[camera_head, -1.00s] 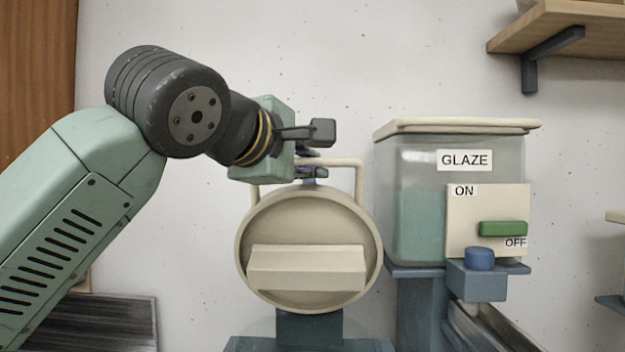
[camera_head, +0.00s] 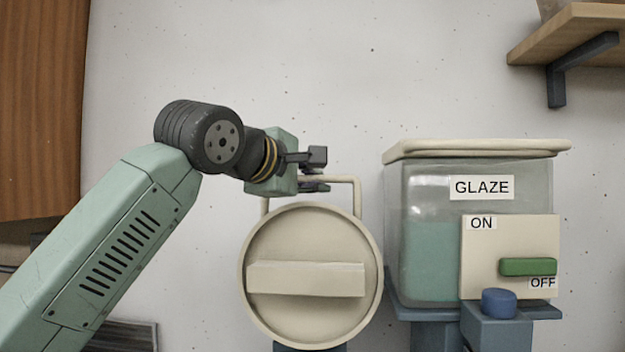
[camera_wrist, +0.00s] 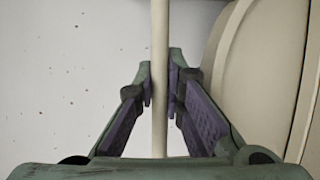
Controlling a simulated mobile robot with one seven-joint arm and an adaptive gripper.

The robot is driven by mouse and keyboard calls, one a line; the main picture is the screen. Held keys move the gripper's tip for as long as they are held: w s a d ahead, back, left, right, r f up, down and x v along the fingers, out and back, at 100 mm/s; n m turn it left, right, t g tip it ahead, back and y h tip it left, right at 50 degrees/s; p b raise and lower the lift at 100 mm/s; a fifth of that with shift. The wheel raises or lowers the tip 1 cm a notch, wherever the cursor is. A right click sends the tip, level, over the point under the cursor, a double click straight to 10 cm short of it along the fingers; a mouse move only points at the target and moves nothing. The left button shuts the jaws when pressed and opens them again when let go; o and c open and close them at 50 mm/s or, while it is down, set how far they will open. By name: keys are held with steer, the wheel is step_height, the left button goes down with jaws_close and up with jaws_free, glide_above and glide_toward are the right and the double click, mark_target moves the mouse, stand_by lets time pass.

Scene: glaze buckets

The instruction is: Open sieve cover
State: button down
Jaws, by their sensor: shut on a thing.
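The round cream sieve cover (camera_head: 312,235) stands upright in the middle of the head view, with a raised bar across its face. A thin cream handle frame (camera_head: 358,192) rises above it. My gripper (camera_head: 312,184) is at the top of this frame, with its fingers shut on the frame's bar. In the wrist view the cream bar (camera_wrist: 159,50) runs between the two fingers of my gripper (camera_wrist: 161,92), and the cover's pale rim (camera_wrist: 225,55) shows at the right. My gripper hides part of the frame's top in the head view.
A clear glaze tank (camera_head: 425,200) with a cream lid stands to the right, with a green ON/OFF switch (camera_head: 528,267) and a blue knob (camera_head: 499,302) at its front. A wooden shelf (camera_head: 570,40) is at upper right. The wall space above the cover is clear.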

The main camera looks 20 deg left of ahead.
steer(key=c, duration=1.7)
jaws_free()
steer(key=shift+o, duration=0.2)
steer(key=shift+s, duration=0.1)
steer(key=v, duration=1.2)
